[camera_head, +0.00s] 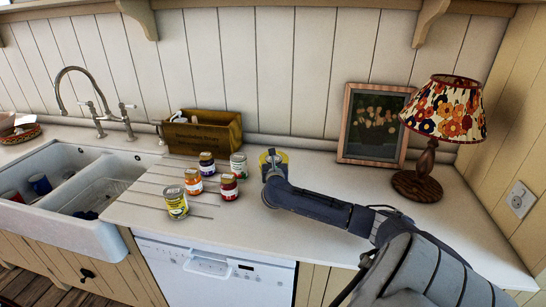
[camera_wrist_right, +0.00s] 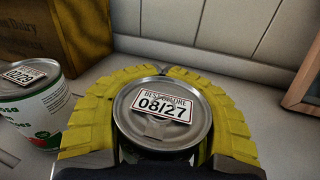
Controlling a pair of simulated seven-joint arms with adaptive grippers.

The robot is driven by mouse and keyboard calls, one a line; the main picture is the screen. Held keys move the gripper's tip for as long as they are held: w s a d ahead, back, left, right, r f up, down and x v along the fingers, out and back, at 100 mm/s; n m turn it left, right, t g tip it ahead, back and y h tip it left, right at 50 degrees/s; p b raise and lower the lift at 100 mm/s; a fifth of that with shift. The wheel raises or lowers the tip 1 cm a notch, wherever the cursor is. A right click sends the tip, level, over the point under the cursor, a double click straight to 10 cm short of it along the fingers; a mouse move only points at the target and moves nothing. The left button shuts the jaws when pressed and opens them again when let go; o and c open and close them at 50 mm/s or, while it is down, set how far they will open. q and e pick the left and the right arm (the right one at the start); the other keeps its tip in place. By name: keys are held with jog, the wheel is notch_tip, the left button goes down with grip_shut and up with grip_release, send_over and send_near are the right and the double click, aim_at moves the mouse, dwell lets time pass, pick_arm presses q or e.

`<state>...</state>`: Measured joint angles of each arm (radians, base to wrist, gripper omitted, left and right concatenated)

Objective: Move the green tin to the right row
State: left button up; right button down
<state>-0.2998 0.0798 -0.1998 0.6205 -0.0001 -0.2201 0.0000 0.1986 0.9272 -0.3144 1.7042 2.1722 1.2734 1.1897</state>
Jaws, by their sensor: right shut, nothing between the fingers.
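A tin with green and white on its label (camera_head: 238,166) stands upright at the back right of the group on the counter. In the right wrist view it shows at the left edge (camera_wrist_right: 40,118). My right gripper (camera_head: 272,157) is just right of it. In the right wrist view the yellow fingers (camera_wrist_right: 160,72) curve around a tin with a metal lid (camera_wrist_right: 160,88) stamped 08/27. That tin's side and label are hidden, and I cannot tell if the fingers touch it. The jaws are shut with no grip on it. My left gripper is out of view.
A wooden crate (camera_head: 225,133) is behind. A picture frame (camera_head: 345,148) and lamp (camera_head: 427,160) stand right. The sink (camera_head: 120,237) is left.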

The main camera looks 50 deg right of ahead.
jog(key=c, duration=1.4)
grip_release()
jog(key=shift+c, duration=0.2)
jog(key=shift+s+a+f, duration=0.1)
jog(key=shift+s+a, duration=0.3)
jog(key=shift+a, duration=0.05)
jog(key=shift+v, duration=3.15)
jog(key=o, duration=1.1)
